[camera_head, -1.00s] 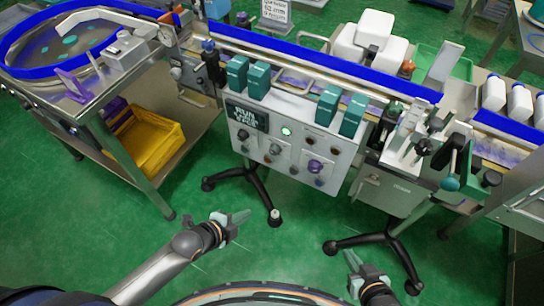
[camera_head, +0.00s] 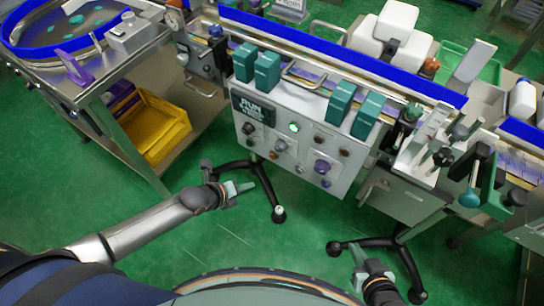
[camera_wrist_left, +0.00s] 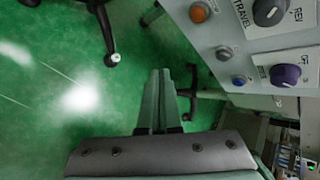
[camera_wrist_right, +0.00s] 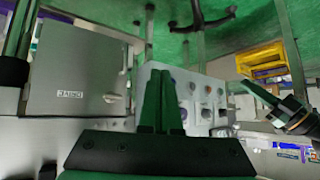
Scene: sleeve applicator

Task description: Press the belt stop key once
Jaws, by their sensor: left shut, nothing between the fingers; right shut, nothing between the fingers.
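A white control panel (camera_head: 290,150) faces me under the belt line. It carries a dark RUN display (camera_head: 253,110), a lit green button (camera_head: 294,127), dark knobs, a purple knob (camera_head: 322,167) and small round buttons. I cannot tell which is the belt stop key. The left wrist view shows an orange button (camera_wrist_left: 199,12), a grey button (camera_wrist_left: 224,52) and a blue button (camera_wrist_left: 238,80). My left gripper (camera_head: 243,187) is shut and empty, in front of the panel's lower left, apart from it. My right gripper (camera_head: 356,252) is shut and empty, low and right of the panel.
Teal blocks (camera_head: 268,70) stand above the panel's top edge. A grey cabinet (camera_wrist_right: 75,75) adjoins the panel. Black stand legs (camera_head: 262,190) reach the floor below. A yellow bin (camera_head: 157,128) sits on a shelf at left. The floor before the panel is open.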

